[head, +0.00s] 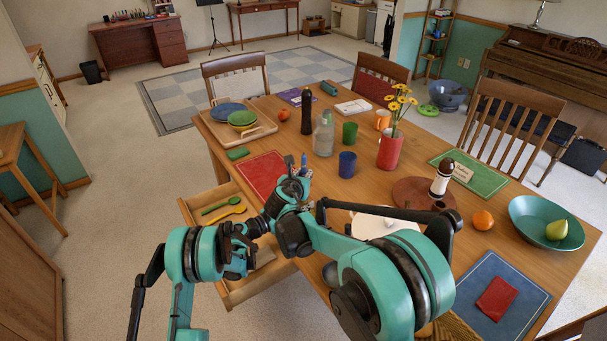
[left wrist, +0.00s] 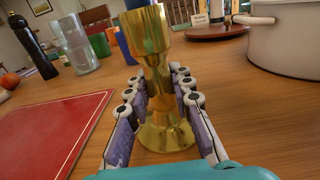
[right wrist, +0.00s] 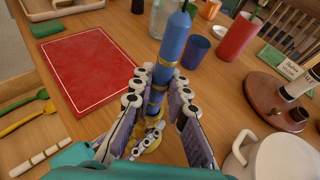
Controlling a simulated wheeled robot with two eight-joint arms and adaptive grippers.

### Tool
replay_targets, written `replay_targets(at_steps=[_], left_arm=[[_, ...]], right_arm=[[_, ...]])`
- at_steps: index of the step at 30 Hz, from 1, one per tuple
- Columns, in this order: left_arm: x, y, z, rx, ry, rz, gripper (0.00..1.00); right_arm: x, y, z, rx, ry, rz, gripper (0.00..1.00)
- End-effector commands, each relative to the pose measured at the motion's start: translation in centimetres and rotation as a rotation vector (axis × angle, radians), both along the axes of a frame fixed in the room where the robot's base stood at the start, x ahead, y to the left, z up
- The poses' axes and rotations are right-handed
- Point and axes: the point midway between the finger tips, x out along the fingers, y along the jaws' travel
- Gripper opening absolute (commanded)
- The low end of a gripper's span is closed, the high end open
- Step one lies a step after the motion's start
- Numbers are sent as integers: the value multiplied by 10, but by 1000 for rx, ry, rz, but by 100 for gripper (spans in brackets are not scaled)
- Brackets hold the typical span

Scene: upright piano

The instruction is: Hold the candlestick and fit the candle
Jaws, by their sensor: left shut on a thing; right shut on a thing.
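A gold candlestick (left wrist: 152,100) stands upright on the wooden table. My left gripper (left wrist: 158,84) is shut on its stem below the cup. A blue candle (right wrist: 175,42) with gold bands is held upright by my right gripper (right wrist: 161,80), which is shut on its lower part. The candle is above the candlestick, and its blue lower end shows at the cup's top in the left wrist view (left wrist: 135,4). I cannot tell whether it sits inside the cup. In the head view my arms hide most of both; only the candle's tip (head: 304,160) shows.
A red mat (head: 263,175) lies left of the grippers. A white pot (right wrist: 283,157) is close on the right. An open drawer (head: 212,205) juts out at the front left.

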Motion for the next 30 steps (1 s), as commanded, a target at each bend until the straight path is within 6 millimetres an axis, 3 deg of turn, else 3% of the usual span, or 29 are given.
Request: replay_targets(at_steps=[26,27,29,30], left_arm=[[0,0,0,0,0,0,0],[0,0,0,0,0,0,0],[0,0,0,0,0,0,0],[0,0,0,0,0,0,0]], right_arm=[[0,0,-10,0,0,0,0],[0,0,-10,0,0,0,20],[0,0,-10,0,0,0,36],[0,0,-10,0,0,0,39]])
